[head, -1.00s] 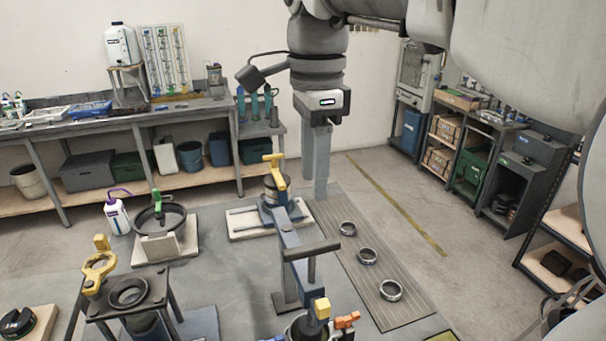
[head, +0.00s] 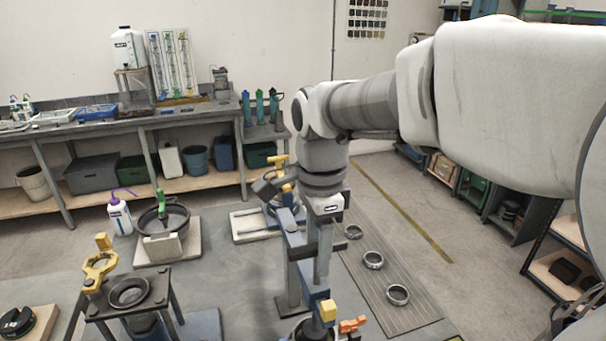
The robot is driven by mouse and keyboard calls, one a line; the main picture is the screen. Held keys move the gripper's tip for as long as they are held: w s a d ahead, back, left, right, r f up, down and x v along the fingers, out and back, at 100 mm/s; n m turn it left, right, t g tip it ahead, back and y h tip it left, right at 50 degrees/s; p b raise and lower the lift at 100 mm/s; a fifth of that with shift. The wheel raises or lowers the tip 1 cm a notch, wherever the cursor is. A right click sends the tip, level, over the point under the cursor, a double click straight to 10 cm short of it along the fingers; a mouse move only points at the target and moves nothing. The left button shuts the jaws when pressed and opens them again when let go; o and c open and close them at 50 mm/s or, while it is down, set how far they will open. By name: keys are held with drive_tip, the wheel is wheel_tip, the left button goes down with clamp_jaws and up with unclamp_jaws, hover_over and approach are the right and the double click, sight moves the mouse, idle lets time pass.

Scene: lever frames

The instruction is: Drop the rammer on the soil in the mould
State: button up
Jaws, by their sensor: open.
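A lever frame stands low centre in the head view, with a blue beam (head: 290,222) on a dark post (head: 293,282). A yellow block (head: 327,310) is at the beam's near end. Below it, a round mould (head: 304,329) with orange clamps (head: 352,325) is cut off by the bottom edge. The rammer is not clearly told apart from the frame, and the soil is hidden. My gripper (head: 319,280) is open and points down at the beam, overlapping its dark cross handle. I cannot tell whether it touches the handle.
Several metal rings, one of them here (head: 373,260), lie on a ribbed mat (head: 412,312) to the right. A stand with a yellow handle (head: 100,262) and a pan (head: 163,217) are at left. A bench (head: 120,122) runs along the back wall.

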drive_tip(key=shift+f, duration=1.25)
clamp_jaws()
idle(0.5)
